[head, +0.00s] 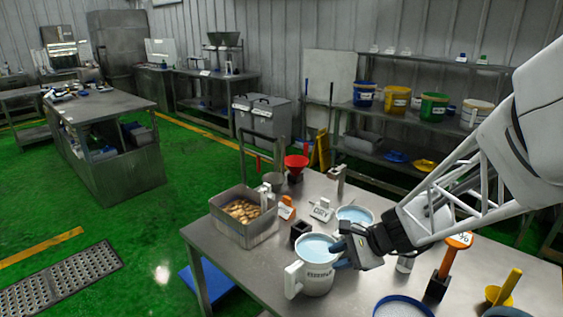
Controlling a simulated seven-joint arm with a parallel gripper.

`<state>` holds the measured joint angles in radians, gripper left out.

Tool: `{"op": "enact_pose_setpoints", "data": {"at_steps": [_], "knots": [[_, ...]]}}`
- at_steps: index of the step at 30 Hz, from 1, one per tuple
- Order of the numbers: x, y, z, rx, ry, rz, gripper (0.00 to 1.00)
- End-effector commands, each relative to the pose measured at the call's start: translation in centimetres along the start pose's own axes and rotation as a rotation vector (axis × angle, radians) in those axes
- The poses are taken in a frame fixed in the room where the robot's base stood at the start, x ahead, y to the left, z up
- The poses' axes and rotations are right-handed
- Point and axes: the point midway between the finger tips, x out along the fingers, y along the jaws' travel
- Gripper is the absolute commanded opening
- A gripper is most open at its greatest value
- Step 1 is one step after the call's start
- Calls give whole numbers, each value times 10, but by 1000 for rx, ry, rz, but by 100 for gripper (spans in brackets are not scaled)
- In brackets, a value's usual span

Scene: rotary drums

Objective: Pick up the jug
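In the head view a white jug (318,278) with a handle on its left side and dark lettering stands upright on the metal table. It holds something light blue up near the rim. My gripper (341,255) is at the jug's right side, reaching in from the right, with its blue fingertips at or very near the rim. Whether the fingers touch or grip the wall cannot be told. A second white round container (355,214) with light blue contents stands just behind my gripper, partly hidden by it.
A metal bin (246,237) of brown pieces stands left of the jug. A dark square block (300,231), a small white sign (321,209) and a red funnel (296,163) stand behind it. An orange-handled tool (455,250) stands at right. Bare tabletop lies front left.

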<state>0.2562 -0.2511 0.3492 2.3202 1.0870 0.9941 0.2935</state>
Motion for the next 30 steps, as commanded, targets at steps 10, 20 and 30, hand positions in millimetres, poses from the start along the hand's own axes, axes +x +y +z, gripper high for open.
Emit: {"op": "enact_pose_setpoints", "data": {"at_steps": [10,20,30], "knots": [[21,-35,-92,476,-109,-264,30],[30,-49,-160,779,-180,-451,30],[32,-52,-174,851,-202,-496,30]]}}
